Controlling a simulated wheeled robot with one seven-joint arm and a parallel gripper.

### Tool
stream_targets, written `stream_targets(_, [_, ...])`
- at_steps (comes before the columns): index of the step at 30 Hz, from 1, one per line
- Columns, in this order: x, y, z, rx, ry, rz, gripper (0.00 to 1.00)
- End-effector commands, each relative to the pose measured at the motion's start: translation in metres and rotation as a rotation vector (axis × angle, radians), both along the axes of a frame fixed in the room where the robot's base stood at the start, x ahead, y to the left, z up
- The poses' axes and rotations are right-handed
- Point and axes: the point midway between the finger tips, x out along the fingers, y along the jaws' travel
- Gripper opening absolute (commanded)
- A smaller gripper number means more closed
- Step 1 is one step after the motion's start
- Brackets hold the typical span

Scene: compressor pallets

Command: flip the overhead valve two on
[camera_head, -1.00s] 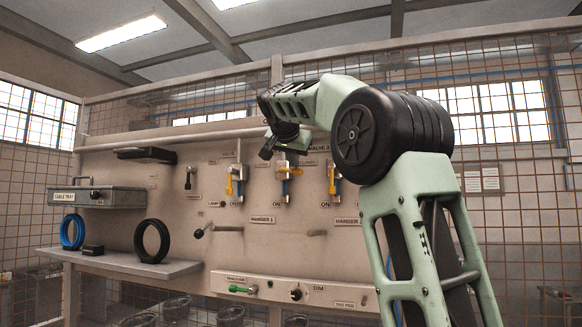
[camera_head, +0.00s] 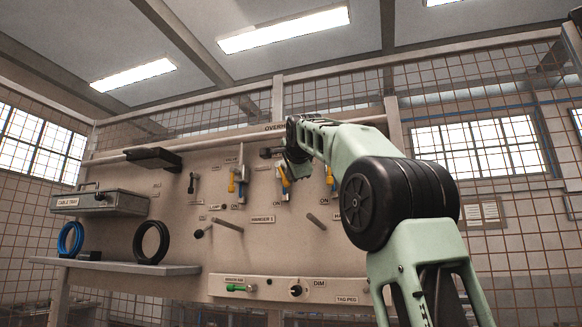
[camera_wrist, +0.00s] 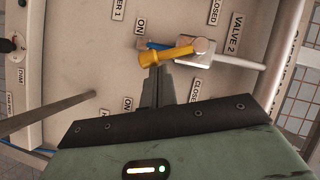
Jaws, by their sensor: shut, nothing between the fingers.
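Valve two's yellow lever (camera_wrist: 165,55) is close up in the wrist view. It runs from the pale valve body (camera_wrist: 201,46) toward the side of an ON label (camera_wrist: 140,27), with a blue part just behind it. The VALVE 2 label (camera_wrist: 234,32) is beside the pipe. My gripper (camera_wrist: 154,69) is shut and empty, with its fingertips right at the lever's free end; whether they touch cannot be told. In the head view the lever (camera_head: 284,175) hangs steeply down, slightly tilted, below my wrist, which partly hides the valve.
Another yellow-levered valve (camera_head: 232,181) is to the left, and one to the right is partly hidden by my arm. Hanger pegs (camera_head: 317,219) stick out below. A rod (camera_wrist: 50,118) crosses the lower left of the wrist view. A cable tray (camera_head: 100,203) and shelf are at left.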

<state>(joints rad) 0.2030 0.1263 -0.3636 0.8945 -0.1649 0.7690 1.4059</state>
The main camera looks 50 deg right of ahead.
Motion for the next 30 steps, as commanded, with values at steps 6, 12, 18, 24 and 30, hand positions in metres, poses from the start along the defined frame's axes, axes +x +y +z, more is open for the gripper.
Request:
stream_targets(6, [0.008,0.003,-0.016,0.071,-0.169,0.002,0.0])
stream_targets(12, [0.014,0.006,-0.018,0.122,-0.293,0.002,0.0])
stream_targets(18, [0.018,0.007,-0.019,0.121,-0.292,0.0,0.0])
stream_targets(24, [0.02,0.008,-0.02,0.121,-0.291,0.001,0.0])
stream_targets(30, [0.02,0.008,-0.02,0.121,-0.291,0.001,0.0])
